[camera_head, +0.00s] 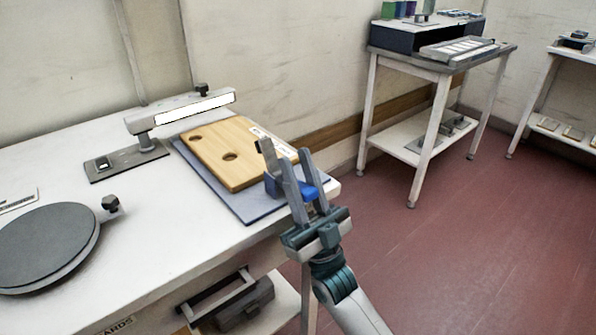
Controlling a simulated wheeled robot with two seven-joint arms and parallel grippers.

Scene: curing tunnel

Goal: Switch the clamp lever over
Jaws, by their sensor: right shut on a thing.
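My right gripper (286,150) reaches in from the lower right, at the near right corner of the table. Its two grey fingers stand on either side of a small blue clamp lever (308,191) and are shut on it. A darker blue clamp part (272,186) shows just left of the fingers, beside the wooden board's edge. The fingers hide much of the clamp, so the lever's exact angle is unclear. The wooden board (220,150), with two round holes and a white label, lies on a blue-grey mat (258,212). My left gripper is not in view.
A lamp-like arm (150,120) on a dark base stands behind the board's left end. A round dark plate (45,245) and a black knob (111,203) are at the left. A toolbox (240,305) sits on the lower shelf. Another table (440,64) stands back right.

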